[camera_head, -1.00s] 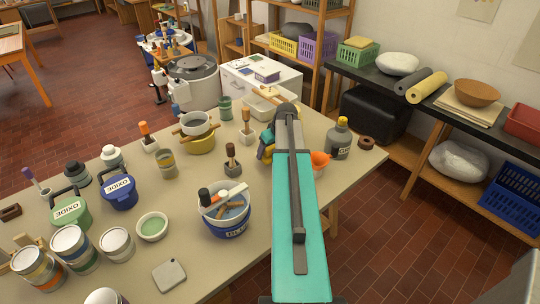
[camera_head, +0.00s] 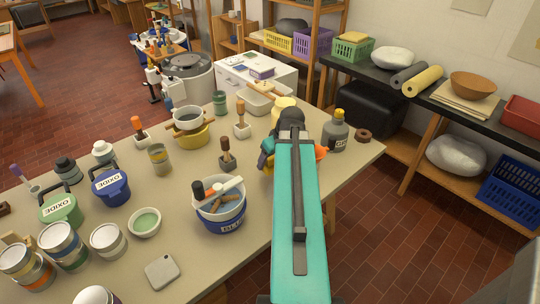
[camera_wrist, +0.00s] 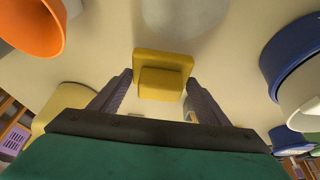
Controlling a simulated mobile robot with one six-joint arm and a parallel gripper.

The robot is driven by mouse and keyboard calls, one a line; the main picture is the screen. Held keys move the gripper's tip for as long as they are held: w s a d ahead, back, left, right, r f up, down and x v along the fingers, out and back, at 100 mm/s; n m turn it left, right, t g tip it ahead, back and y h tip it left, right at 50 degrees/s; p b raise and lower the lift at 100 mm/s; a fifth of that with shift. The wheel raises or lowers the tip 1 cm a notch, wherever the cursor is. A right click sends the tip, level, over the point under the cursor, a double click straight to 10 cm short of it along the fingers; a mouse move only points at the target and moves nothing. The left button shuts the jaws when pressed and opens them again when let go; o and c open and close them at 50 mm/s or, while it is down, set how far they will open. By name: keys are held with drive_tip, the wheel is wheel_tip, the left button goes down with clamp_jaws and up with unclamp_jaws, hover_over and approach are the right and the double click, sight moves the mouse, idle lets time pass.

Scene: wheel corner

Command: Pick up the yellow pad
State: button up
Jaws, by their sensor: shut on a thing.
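The yellow pad (camera_wrist: 163,75) sits between the two dark fingers of my gripper (camera_wrist: 160,82) in the wrist view. It has a wide square part with a smaller block on it. My gripper is shut on it. I cannot tell whether the pad is touching the table. In the head view my own arm hides most of the gripper and the pad.
An orange cup (camera_wrist: 35,25) and a blue-and-white container (camera_wrist: 300,60) are near my gripper. The grey bottle (camera_head: 335,133) and brown ring (camera_head: 362,135) stand right of my arm. The blue bucket (camera_head: 220,207) with tools stands left.

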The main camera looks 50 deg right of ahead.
sight(273, 170)
drive_tip(key=shift+s+a+b, duration=0.35)
drive_tip(key=shift+s+a, duration=0.3)
drive_tip(key=shift+s, duration=0.35)
drive_tip(key=shift+w+d+b, duration=0.15)
drive_tip(key=shift+b, duration=0.9)
drive_tip(key=b, duration=0.7)
drive_tip(key=shift+s+b, duration=0.25)
drive_tip(key=shift+b, duration=0.1)
drive_tip(key=s+a+b, duration=0.1)
drive_tip(key=b, duration=0.5)
drive_tip(key=shift+b, duration=0.4)
drive_tip(key=shift+s+a+r+b, duration=0.25)
drive_tip(key=shift+s+a+b, duration=0.15)
drive_tip(key=shift+b, duration=0.85)
drive_tip(key=o, duration=0.4)
drive_tip(key=shift+c, duration=1.3)
